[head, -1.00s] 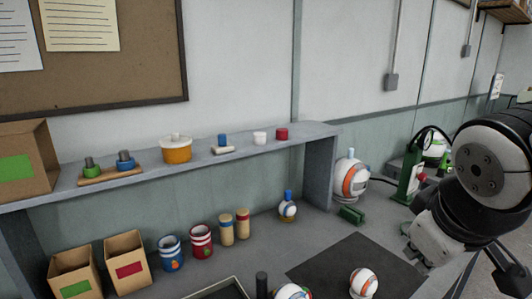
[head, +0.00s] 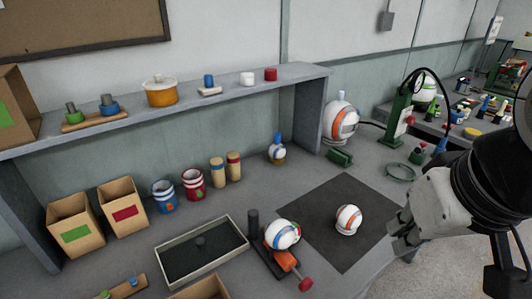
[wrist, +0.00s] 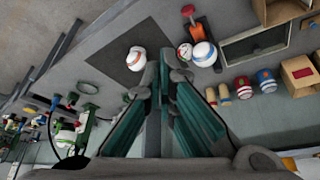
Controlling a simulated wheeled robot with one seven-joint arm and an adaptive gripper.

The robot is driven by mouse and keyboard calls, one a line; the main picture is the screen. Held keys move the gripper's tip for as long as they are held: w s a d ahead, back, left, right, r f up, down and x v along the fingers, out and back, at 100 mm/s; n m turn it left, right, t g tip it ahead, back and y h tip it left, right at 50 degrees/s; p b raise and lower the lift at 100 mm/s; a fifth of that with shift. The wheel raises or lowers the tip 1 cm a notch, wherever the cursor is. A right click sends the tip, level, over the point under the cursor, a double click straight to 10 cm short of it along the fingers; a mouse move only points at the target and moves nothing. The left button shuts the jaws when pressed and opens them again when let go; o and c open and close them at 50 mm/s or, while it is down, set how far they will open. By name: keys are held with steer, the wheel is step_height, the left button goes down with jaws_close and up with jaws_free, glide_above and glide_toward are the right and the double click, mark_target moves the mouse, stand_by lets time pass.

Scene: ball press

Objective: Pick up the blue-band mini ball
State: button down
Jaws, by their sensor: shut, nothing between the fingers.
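A small white ball with a blue band (head: 277,153) sits upright on a gold base near the back of the bench, with a blue piece on top. In the wrist view I cannot make it out; my fingers may hide it. A white ball with an orange band (head: 348,218) lies on the dark mat (head: 330,252); it also shows in the wrist view (wrist: 136,56). My gripper (wrist: 164,65) is shut and empty, above the bench. In the head view my gripper (head: 398,228) is at the right, beside the mat and apart from the blue-band ball.
A white ball with coloured patches (head: 283,234) sits in a red-handled clamp (head: 285,262). A large orange-striped ball (head: 341,124), a green block (head: 340,157) and a green press (head: 401,108) stand at back right. Cans and cylinders (head: 217,171) line the back under a shelf (head: 230,92).

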stand_by(0.4)
steer(key=c, duration=1.6)
jaws_free()
steer(key=shift+w+r, duration=0.15)
steer(key=shift+c, duration=0.2)
steer(key=o, duration=1.4)
steer(key=w+n, duration=0.1)
steer(key=w+r+n+p, duration=0.1)
steer(key=w, duration=0.1)
steer(key=w+a+n, duration=0.1)
steer(key=shift+w+r+g+p, duration=0.2)
steer(key=shift+g+p, duration=0.15)
steer(key=shift+g, duration=0.05)
steer(key=shift+c, duration=0.2)
steer(key=n+g+p, duration=0.3)
steer(key=n+p, duration=0.3)
steer(key=n, duration=0.9)
glide_above(283, 225)
step_height(283, 225, down, 14)
steer(key=f, duration=0.8)
steer(key=shift+w+d+f+p, duration=0.15)
steer(key=shift+w+f+p, duration=0.05)
steer(key=shift+f+p, duration=0.15)
step_height(283, 225, down, 4)
steer(key=shift+s+f+p, duration=0.1)
steer(key=shift+s+p, duration=0.05)
steer(key=shift+p, duration=0.55)
steer(key=shift+f, duration=0.55)
